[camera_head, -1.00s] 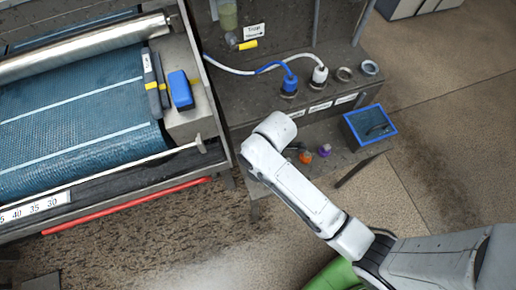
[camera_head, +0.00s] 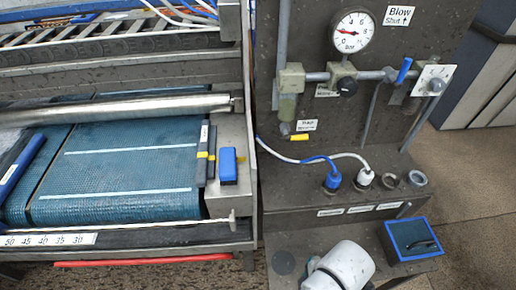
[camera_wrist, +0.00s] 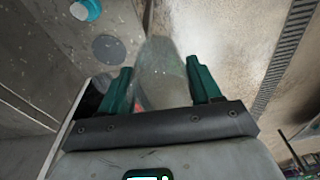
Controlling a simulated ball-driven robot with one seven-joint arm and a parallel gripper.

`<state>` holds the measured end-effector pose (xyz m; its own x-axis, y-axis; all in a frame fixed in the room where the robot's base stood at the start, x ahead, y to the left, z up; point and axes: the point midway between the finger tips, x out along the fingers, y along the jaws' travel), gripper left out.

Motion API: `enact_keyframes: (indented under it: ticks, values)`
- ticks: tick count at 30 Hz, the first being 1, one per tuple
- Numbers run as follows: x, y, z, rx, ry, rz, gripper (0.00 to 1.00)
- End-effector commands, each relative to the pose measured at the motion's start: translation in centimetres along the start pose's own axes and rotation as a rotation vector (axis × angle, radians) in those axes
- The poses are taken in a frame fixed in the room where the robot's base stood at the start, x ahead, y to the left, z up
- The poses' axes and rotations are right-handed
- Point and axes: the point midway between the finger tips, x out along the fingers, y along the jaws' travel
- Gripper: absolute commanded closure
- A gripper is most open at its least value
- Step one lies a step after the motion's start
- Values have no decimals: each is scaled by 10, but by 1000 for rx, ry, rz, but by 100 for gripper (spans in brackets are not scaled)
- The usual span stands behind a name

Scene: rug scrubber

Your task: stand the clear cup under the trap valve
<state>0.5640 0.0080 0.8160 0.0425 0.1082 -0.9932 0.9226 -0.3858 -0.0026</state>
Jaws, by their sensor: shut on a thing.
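In the wrist view my gripper (camera_wrist: 160,84) is shut on the clear cup (camera_wrist: 160,64), a see-through tapered shape between its two green fingers. In the head view the gripper and cup are hidden; only white links of my arm show at the bottom. The trap valve (camera_head: 299,137) has a yellow handle and sits on the back panel, beside a small "Trap" label (camera_head: 305,126). A cloudy trap bowl (camera_head: 287,107) hangs just above it. A dark round disc (camera_head: 284,262) lies on the low shelf; a similar disc shows in the wrist view (camera_wrist: 108,48).
A white hose and a blue hose end in plugs (camera_head: 332,181) on the ledge beneath the panel. Two metal rings (camera_head: 417,178) sit to their right. A blue-rimmed tray (camera_head: 428,254) stands at the shelf's right. The roller machine (camera_head: 120,160) borders the left.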

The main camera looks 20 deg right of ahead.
Motion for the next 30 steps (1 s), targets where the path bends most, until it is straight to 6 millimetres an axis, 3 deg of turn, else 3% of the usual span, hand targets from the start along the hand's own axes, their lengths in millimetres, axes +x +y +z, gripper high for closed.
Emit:
enact_keyframes:
  ticks: [9, 16, 22, 30]
  values:
    - [18, 86, -34, 566, -10, 67, 66]
    - [18, 142, -53, 954, -3, 116, 66]
    - [16, 167, -60, 1131, 4, 137, 66]
    - [16, 172, -61, 1170, 6, 142, 66]
